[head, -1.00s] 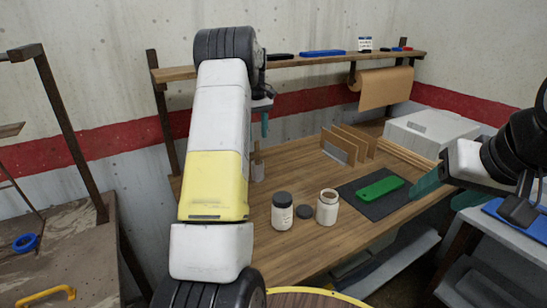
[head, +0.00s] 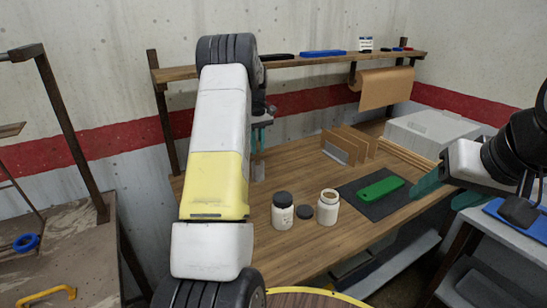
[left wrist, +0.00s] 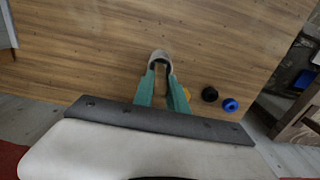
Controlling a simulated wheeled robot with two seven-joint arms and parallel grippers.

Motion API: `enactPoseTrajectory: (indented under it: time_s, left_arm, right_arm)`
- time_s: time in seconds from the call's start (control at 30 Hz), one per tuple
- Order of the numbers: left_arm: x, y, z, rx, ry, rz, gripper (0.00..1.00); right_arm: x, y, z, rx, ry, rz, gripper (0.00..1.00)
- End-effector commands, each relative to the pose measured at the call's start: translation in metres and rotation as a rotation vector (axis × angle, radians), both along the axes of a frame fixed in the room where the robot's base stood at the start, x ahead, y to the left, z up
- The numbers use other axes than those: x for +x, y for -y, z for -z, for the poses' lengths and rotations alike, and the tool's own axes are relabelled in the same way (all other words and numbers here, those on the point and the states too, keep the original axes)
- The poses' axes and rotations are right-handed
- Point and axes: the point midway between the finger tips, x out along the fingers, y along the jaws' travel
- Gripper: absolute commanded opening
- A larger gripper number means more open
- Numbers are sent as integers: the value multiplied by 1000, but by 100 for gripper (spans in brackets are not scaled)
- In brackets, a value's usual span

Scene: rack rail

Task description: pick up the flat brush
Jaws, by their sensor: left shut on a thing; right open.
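My left gripper (head: 259,136) is shut over the far left of the wooden bench, partly hidden behind my left arm. In the left wrist view its two teal fingers (left wrist: 163,88) have a narrow gap between them. The thing held there, taken to be the flat brush, is mostly hidden and I cannot make out its shape. My right gripper (head: 446,188) is open and empty beyond the bench's right side.
On the bench (head: 300,258) are a dark-lidded jar (head: 283,214), an open jar (head: 328,208), a loose lid (head: 305,212) and a green brush-like block (head: 379,188) on a dark mat. Upright boards stand behind. Small blue (left wrist: 230,104), black and yellow round things lie right of the fingers.

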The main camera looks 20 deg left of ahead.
Motion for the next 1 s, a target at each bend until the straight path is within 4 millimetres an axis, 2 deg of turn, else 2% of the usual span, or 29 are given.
enactPoseTrajectory:
  time_s: [0.27,0.43,1.0]
  left_arm:
    - [0,1,-2,1,1,0,0]
    - [-2,3,-15,1,3,1,0]
    - [-2,3,-110,1,3,0,0]
  right_arm:
    - [0,0,0,0,0,0,60]
    - [0,0,0,0,0,0,60]
    - [0,0,0,0,0,0,60]
